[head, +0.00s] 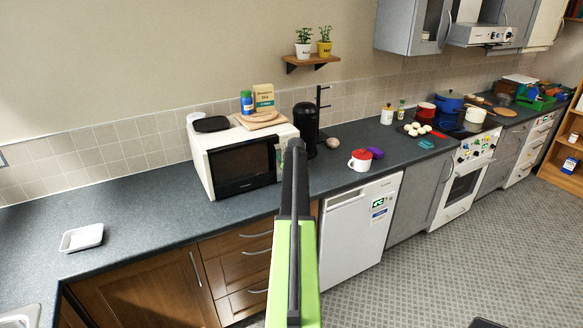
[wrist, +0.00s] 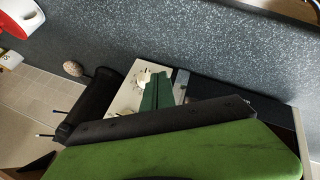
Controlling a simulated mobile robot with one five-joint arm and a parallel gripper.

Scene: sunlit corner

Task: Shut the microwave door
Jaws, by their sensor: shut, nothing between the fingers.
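The white microwave (head: 203,168) stands on the dark counter against the tiled wall in the head view. Its door (head: 240,164), with a dark window, faces the room and looks flush or nearly so with the front; I cannot tell whether a small gap remains. My gripper (head: 295,150) is shut and empty, at the end of my dark and green arm. In the head view it overlaps the microwave's right edge and hides part of the front there; contact cannot be told. In the wrist view the microwave's pale front (wrist: 128,98) shows partly behind my dark and green parts.
A chopping board (head: 262,121) and a black dish (head: 211,124) sit on the microwave. Counter to its left is clear except a white tray (head: 82,238).

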